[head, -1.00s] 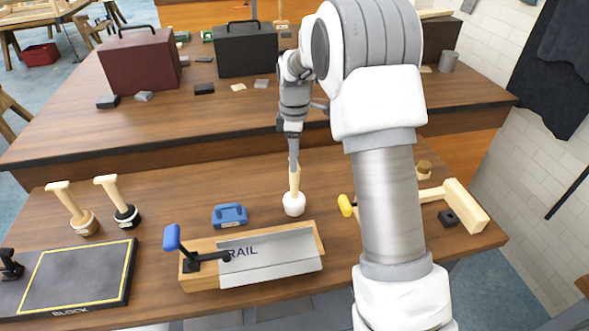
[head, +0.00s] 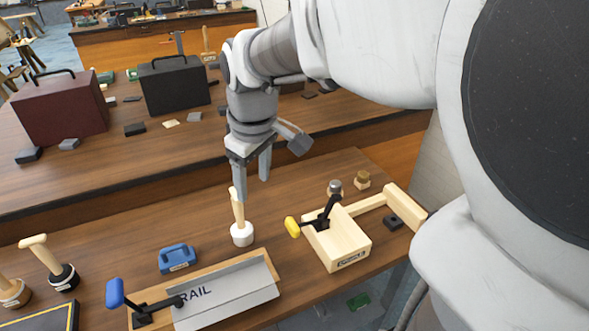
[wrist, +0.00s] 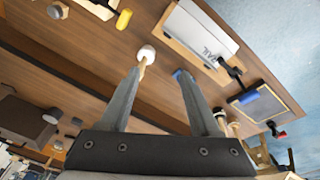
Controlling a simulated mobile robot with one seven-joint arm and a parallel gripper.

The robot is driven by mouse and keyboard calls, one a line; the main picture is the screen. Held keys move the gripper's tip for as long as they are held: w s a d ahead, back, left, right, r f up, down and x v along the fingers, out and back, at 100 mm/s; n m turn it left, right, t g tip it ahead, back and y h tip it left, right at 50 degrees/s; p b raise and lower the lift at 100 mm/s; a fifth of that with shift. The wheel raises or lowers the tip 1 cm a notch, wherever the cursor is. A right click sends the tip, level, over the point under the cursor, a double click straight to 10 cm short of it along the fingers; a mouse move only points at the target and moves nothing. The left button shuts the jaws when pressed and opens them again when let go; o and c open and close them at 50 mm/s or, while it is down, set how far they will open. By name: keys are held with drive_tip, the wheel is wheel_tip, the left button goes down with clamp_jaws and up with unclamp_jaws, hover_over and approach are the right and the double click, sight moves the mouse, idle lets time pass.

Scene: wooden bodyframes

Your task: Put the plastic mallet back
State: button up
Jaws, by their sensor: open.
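The plastic mallet, with a white head (head: 242,235) and a pale wooden handle, stands head down on the front bench, handle up and slightly tilted. In the wrist view its white head (wrist: 147,52) shows just beyond the fingertips, nearer the left finger. My gripper (head: 253,188) is open and points down at the top of the handle. In the head view one finger overlaps the handle top and the other is to its right, apart from it. I cannot tell whether a finger touches the handle. The gripper also shows in the wrist view (wrist: 158,74), with nothing clamped between its fingers.
A blue-handled clamp fixture marked RAIL (head: 225,296) and a blue block (head: 177,258) are left of the mallet. A wooden fixture with a yellow-handled clamp (head: 338,243) is to the right. A black-headed mallet (head: 64,278) stands at left. Cases stand on the bench behind.

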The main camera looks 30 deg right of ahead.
drive_tip(key=s+r+m+t, duration=0.1)
drive_tip(key=s+m+t, duration=0.2)
drive_tip(key=s, duration=1.1)
drive_tip(key=m, duration=0.3)
drive_tip(key=shift+a+r, duration=0.15)
drive_tip(key=shift+r, duration=0.1)
